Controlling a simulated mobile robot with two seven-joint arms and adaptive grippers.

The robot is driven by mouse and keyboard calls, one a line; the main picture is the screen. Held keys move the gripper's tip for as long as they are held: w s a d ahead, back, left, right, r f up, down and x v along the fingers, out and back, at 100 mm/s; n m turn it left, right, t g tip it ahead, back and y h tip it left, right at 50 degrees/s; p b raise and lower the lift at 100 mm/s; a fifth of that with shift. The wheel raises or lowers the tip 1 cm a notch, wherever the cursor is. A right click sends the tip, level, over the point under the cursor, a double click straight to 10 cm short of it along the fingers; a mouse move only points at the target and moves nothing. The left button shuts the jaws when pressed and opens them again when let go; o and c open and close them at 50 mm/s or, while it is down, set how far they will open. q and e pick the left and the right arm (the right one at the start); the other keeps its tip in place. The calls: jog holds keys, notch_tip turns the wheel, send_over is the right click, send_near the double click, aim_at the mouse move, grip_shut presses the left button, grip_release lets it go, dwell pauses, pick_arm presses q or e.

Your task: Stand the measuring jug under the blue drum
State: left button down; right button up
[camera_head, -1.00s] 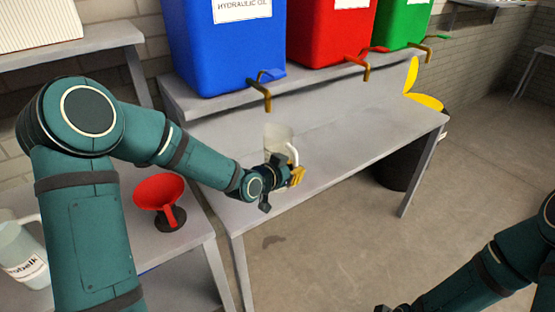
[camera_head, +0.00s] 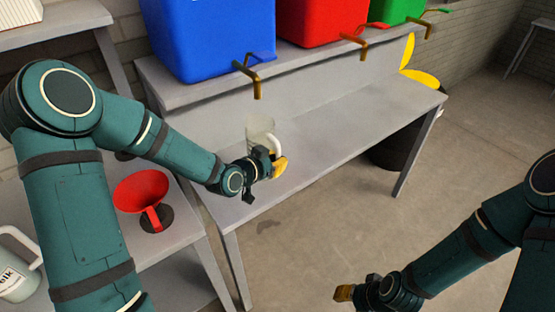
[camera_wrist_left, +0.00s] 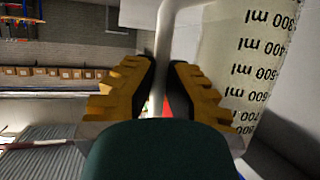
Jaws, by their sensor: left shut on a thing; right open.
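The measuring jug (camera_head: 258,130) is translucent with a white handle. It is upright at the lower shelf of the bench, below the tap (camera_head: 252,76) of the blue drum (camera_head: 196,38). My left gripper (camera_head: 275,167) is shut on the jug's handle; the jug's base is partly hidden, so I cannot tell whether it touches the surface. In the left wrist view, the fingers (camera_wrist_left: 162,90) close around the white handle, and the jug's ml scale (camera_wrist_left: 262,70) shows at the right. My right gripper (camera_head: 343,293) is open and empty over the floor at the bottom right.
Red (camera_head: 318,18) and green (camera_head: 392,8) drums stand right of the blue one. The lower bench surface (camera_head: 345,125) is clear to the right. A black bin stands at its far end.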

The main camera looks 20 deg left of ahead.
pick_arm(q)
jog(key=shift+s+a+f, duration=0.1)
jog(key=shift+s, duration=0.1)
jog(key=c, duration=1.1)
grip_release()
jog(key=shift+c, duration=0.2)
